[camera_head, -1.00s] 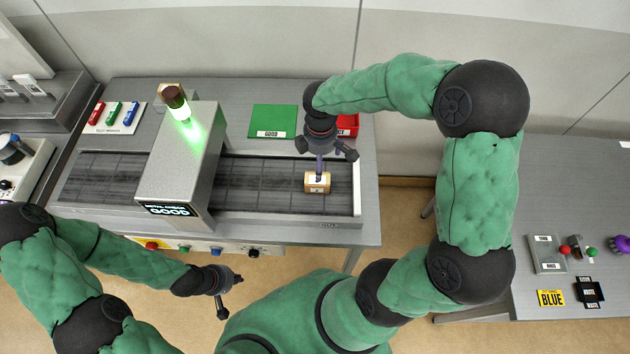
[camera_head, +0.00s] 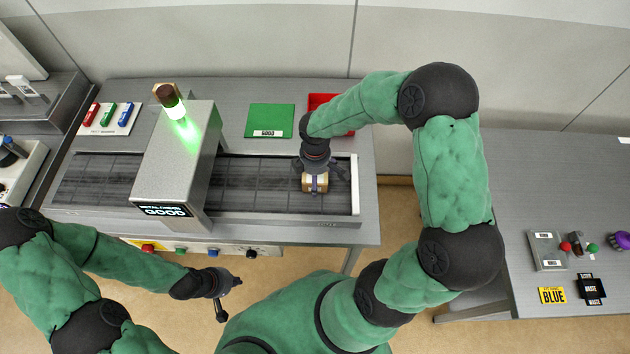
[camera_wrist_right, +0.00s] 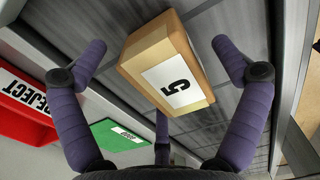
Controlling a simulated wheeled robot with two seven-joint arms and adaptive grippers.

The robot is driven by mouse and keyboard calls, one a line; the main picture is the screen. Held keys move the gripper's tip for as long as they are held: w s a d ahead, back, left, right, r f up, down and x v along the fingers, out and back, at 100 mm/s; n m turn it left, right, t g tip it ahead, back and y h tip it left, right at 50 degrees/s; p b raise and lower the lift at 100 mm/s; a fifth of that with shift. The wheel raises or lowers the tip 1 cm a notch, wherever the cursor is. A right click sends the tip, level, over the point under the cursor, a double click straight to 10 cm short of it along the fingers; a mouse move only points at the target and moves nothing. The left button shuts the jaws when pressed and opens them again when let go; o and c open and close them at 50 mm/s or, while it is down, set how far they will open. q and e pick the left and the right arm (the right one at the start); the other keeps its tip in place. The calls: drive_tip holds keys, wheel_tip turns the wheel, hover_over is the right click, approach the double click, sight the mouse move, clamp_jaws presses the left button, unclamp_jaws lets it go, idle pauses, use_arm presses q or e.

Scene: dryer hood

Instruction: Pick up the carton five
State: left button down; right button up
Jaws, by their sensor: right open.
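The carton five (camera_head: 315,183) is a small tan box on the right part of the dark conveyor belt. In the right wrist view the carton (camera_wrist_right: 140,57) shows a white label with a black 5. My right gripper (camera_head: 322,176) is directly above the carton in the head view. In the right wrist view its purple fingers (camera_wrist_right: 158,55) are spread, with the carton between them and apart from it. My left gripper (camera_head: 228,294) hangs off the table's front edge, away from the carton; its jaw state is unclear.
A grey scanner housing (camera_head: 178,160) with a lit green lamp and GOOD display spans the belt left of the carton. A green GOOD mat (camera_head: 270,119) and a red REJECT tray (camera_wrist_right: 22,108) lie behind the belt. The belt's raised rim (camera_head: 355,185) is close on the right.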

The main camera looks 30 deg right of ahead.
drive_tip(key=shift+r, duration=0.1)
drive_tip(key=c, duration=1.4)
